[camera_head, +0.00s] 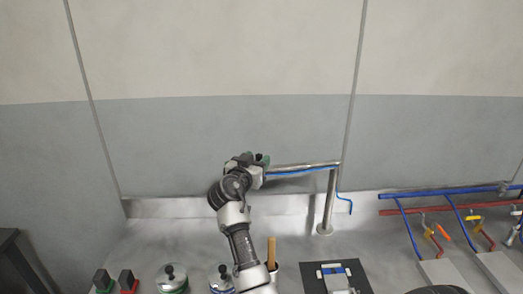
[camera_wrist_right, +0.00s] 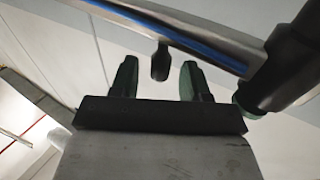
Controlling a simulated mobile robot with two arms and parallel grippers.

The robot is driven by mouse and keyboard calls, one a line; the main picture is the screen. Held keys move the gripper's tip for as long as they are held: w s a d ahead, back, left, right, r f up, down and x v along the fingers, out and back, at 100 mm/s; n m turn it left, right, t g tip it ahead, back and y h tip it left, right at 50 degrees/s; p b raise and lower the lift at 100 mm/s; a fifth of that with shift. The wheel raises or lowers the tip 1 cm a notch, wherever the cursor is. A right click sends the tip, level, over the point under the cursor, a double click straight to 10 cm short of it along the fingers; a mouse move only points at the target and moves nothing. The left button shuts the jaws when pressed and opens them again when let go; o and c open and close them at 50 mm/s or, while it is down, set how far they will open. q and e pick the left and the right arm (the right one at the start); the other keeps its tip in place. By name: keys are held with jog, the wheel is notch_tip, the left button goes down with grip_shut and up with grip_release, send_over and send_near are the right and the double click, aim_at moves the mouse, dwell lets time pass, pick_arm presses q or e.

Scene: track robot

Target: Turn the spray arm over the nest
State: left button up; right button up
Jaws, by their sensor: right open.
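The spray arm (camera_head: 300,168) is a horizontal metal bar with a blue line along it. It sits on an upright metal post (camera_head: 328,205) and reaches left from the post's top. My right gripper (camera_head: 262,160) is at the bar's left end. In the right wrist view my right gripper (camera_wrist_right: 158,80) is open, and the bar (camera_wrist_right: 190,32) crosses close beyond the fingertips. A dark knob (camera_wrist_right: 160,62) hangs under the bar, between the fingers and apart from both. A black plate (camera_head: 312,283) with a blue and white piece, possibly the nest, lies right of my arm. My left gripper is out of view.
Blue (camera_head: 440,192) and red (camera_head: 440,210) pipes with yellow and orange handles stand at the right. Two lidded pots (camera_head: 172,278) and green and red switch-like blocks (camera_head: 128,281) stand at the front left. A wooden handle (camera_head: 271,252) rises beside my arm. The wall is close behind.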

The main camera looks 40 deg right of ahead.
jog(key=shift+p+x, duration=0.4)
jog(key=shift+x, duration=1.4)
grip_shut()
